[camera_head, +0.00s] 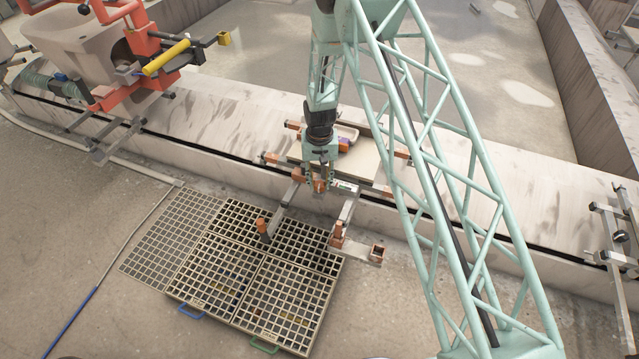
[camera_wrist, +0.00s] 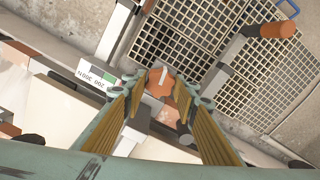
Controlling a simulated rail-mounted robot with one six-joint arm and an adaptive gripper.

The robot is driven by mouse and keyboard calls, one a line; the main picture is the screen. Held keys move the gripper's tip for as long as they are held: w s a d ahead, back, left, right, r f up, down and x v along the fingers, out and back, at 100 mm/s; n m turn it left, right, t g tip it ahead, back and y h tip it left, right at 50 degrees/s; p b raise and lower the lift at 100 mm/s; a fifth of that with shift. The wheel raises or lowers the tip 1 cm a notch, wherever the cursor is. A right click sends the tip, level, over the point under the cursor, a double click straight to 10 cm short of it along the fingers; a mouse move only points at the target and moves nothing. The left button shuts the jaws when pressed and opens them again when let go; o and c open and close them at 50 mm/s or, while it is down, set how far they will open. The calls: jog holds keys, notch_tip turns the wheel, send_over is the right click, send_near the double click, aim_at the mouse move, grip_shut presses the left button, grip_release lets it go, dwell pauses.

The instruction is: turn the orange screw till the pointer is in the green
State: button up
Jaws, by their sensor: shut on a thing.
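The orange screw (camera_wrist: 158,88) is a lobed knob with a pale strip on its top, seen between my fingertips in the wrist view. My gripper (camera_wrist: 167,83) is shut on it, one padded finger on each side. In the head view my gripper (camera_head: 320,183) points down at the rig on the wall ledge, and the screw is mostly hidden there. A small white scale plate (camera_wrist: 97,75) with printed figures and a green patch lies left of the screw. I cannot make out the pointer or where it stands against the green.
Metal bars run from the rig over floor grates (camera_head: 285,300). An orange-capped handle (camera_head: 262,226) stands at the grates, and it shows at upper right in the wrist view (camera_wrist: 268,30). A tray (camera_head: 346,133) sits on the ledge behind. A red-orange machine (camera_head: 130,62) stands far left.

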aim_at(320, 184)
jog(key=shift+m, duration=0.5)
jog(key=o, duration=0.6)
jog(key=shift+c, duration=0.2)
jog(key=shift+r, duration=0.2)
notch_tip(320, 184, up, 12)
jog(key=shift+f, duration=0.2)
dwell(0.5)
dwell(0.4)
jog(key=shift+r, duration=0.1)
